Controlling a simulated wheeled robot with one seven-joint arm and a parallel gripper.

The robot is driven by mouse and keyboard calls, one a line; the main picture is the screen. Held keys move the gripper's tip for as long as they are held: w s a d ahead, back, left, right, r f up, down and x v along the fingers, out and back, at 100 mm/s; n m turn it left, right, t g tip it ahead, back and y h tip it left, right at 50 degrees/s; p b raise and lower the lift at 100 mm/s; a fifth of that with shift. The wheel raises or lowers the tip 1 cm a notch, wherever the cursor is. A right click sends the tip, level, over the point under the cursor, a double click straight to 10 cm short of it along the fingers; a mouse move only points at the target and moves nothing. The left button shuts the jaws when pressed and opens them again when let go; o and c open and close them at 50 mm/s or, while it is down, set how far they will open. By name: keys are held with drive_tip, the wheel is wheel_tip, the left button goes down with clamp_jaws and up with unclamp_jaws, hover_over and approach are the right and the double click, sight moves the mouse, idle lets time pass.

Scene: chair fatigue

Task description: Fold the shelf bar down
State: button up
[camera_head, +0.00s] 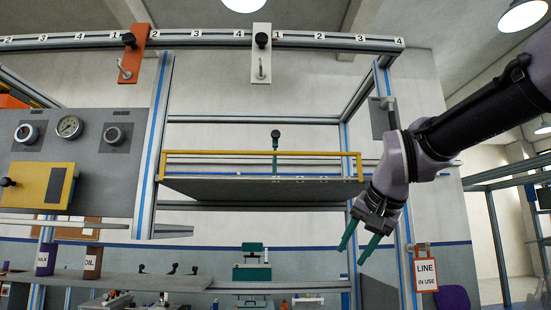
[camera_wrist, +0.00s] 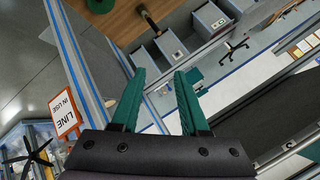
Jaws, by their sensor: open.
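The shelf bar (camera_head: 262,153) is a yellow rail standing up along the edge of a grey raised shelf (camera_head: 250,190), with short yellow posts at its ends. In the wrist view my gripper (camera_wrist: 160,75) is open, with nothing held between the fingers. The bar cannot be made out in the wrist view. The bar is not touched by my gripper.
A metal frame post (camera_head: 402,240) and a "LINE IN USE" sign (camera_head: 425,272) stand close to my gripper. A dark-green-handled upright tool (camera_head: 275,146) shows behind the bar. A workbench (camera_head: 150,281) runs below. The space in front of the shelf looks clear.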

drive_tip(key=w+a+r+m+t+y, duration=0.1)
drive_tip(key=a+r+m+t, duration=0.1)
drive_tip(key=a+r, duration=0.35)
drive_tip(key=w+a+r+m+t, duration=0.1)
drive_tip(key=a+r+m, duration=0.1)
drive_tip(key=r, duration=0.6)
drive_tip(key=m+t+y, duration=0.3)
drive_tip(key=m, duration=0.1)
approach(263, 154)
drive_tip(key=x, duration=1.3)
drive_tip(key=shift+w+d+r, duration=0.1)
drive_tip(key=shift+w, duration=0.2)
clamp_jaws()
drive_tip(key=shift+g+h, duration=0.3)
